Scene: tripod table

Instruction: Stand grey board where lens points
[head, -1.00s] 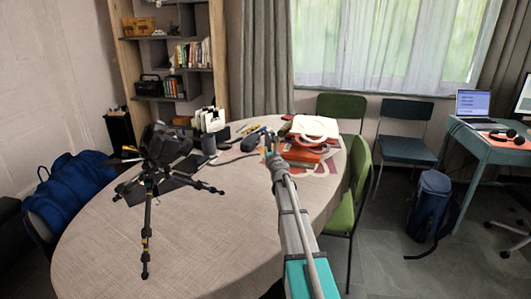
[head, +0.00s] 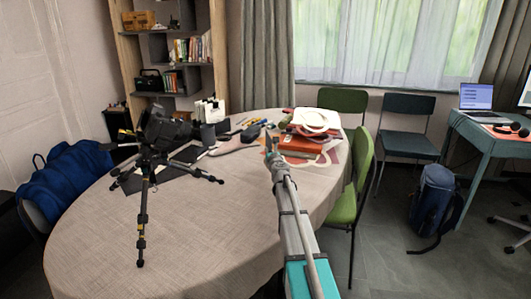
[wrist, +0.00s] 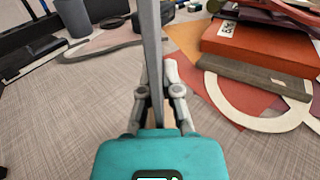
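A black camera (head: 160,130) sits on a tripod (head: 143,195) on the left part of the table (head: 190,240). I cannot make out clearly which way its lens faces. My gripper (head: 270,150) is over the table, to the right of the tripod. In the wrist view my gripper (wrist: 158,95) has its fingers close together on a thin grey strip, which looks like the grey board (wrist: 152,45) seen edge-on. It stands upright and runs out of the top of the picture. Its broad face is hidden from this angle.
Small items lie at the back. A green chair (head: 355,190) stands at the right. The front tabletop is clear.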

